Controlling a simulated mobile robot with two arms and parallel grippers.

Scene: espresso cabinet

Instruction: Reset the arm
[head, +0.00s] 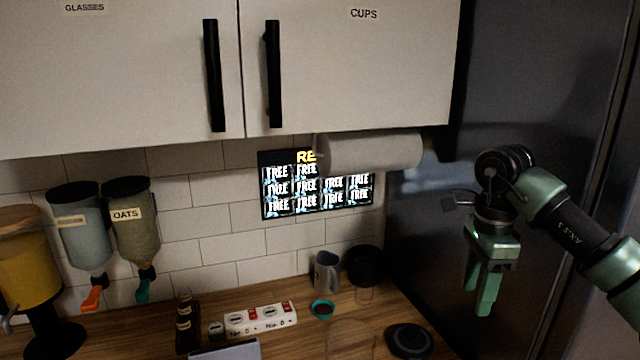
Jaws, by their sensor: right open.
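My right gripper (481,290) is green and comes in from the right. It hangs with its fingers pointing down, in front of the dark fridge-like panel (430,130). Its fingers are apart, with nothing seen between them. It is clear of the counter items, to the right of and above the round black disc. My left gripper is not in view.
White wall cabinets labelled GLASSES (110,75) and CUPS (350,70) are shut. Below are a paper roll (370,152), a screen (316,188), dispensers (133,225), a grey mug (326,272), a power strip (260,319) and a black disc (409,341) on the wooden counter (130,335).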

